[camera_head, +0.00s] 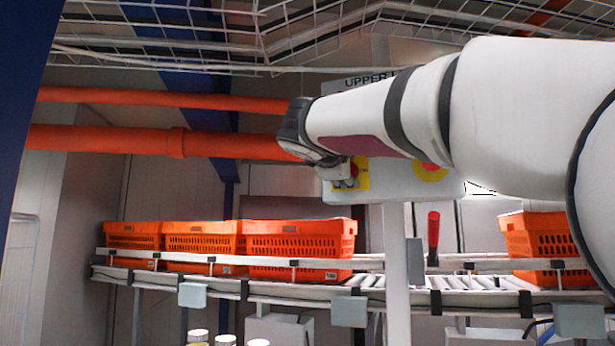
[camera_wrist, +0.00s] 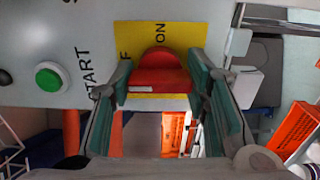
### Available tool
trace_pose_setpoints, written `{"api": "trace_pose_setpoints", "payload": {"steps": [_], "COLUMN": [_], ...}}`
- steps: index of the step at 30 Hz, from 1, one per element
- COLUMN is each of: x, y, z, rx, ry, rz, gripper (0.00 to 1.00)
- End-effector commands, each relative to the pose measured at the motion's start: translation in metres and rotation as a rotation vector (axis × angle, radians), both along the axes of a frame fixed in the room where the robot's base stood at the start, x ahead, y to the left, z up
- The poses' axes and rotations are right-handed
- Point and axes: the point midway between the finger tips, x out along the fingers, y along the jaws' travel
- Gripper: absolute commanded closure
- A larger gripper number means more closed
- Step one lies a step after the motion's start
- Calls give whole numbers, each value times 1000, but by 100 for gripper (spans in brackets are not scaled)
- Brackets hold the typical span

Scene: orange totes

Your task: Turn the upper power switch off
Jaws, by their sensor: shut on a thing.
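The upper power switch is a red rotary knob (camera_wrist: 158,76) on a yellow plate (camera_wrist: 128,40) in the wrist view. The plate carries "ON" at its upper right and a partly covered word ending in "F" at its left. My gripper (camera_wrist: 159,82) is shut on the knob, with one teal-padded finger on each side. In the head view my gripper (camera_head: 346,180) is at the left end of the white control box (camera_head: 395,188), under a sign (camera_head: 362,82) reading "UPPER". My arm hides part of the box and sign. I cannot tell the knob's exact setting.
A green START button (camera_wrist: 49,78) sits left of the switch in the wrist view. A yellow plate with a red button (camera_head: 431,170) is at the box's right. Orange totes (camera_head: 300,240) stand on the conveyor (camera_head: 270,285) below. Orange pipes (camera_head: 110,140) run behind.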

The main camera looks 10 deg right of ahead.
Motion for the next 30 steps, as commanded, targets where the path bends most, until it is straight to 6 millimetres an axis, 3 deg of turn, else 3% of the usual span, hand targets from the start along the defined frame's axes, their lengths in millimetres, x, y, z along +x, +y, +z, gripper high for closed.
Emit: {"api": "trace_pose_setpoints", "payload": {"steps": [2,3,5,17,30], "x": [1,1,1,-4,-72], "y": [1,1,1,3,42], "z": [-1,-1,-1,0,0], "rx": [-2,-1,-1,0,0], "ry": [2,2,2,0,-1], "rz": [1,1,1,1,3], "gripper": [85,51,37,37,37]}}
